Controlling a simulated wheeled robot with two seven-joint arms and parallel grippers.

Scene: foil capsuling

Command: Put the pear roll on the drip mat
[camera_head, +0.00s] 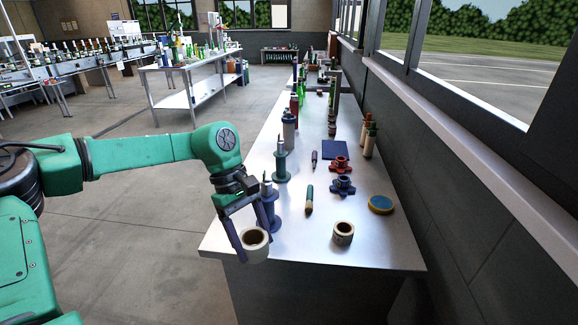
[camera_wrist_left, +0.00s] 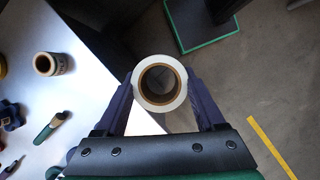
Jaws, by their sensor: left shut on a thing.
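My left gripper (camera_head: 252,236) is shut on a pale roll (camera_head: 256,246) with a brown core, holding it near the table's front left corner. In the left wrist view the roll (camera_wrist_left: 160,83) sits between both fingers, its open core facing the camera. A second pale roll (camera_head: 343,233), with print on its side, stands on the table to the right; it also shows in the left wrist view (camera_wrist_left: 50,64). I cannot read which one is pear. A flat dark blue square (camera_head: 334,149), which looks like the drip mat, lies bare farther back. My right gripper is out of view.
Bottles (camera_head: 370,142) stand by the wall.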

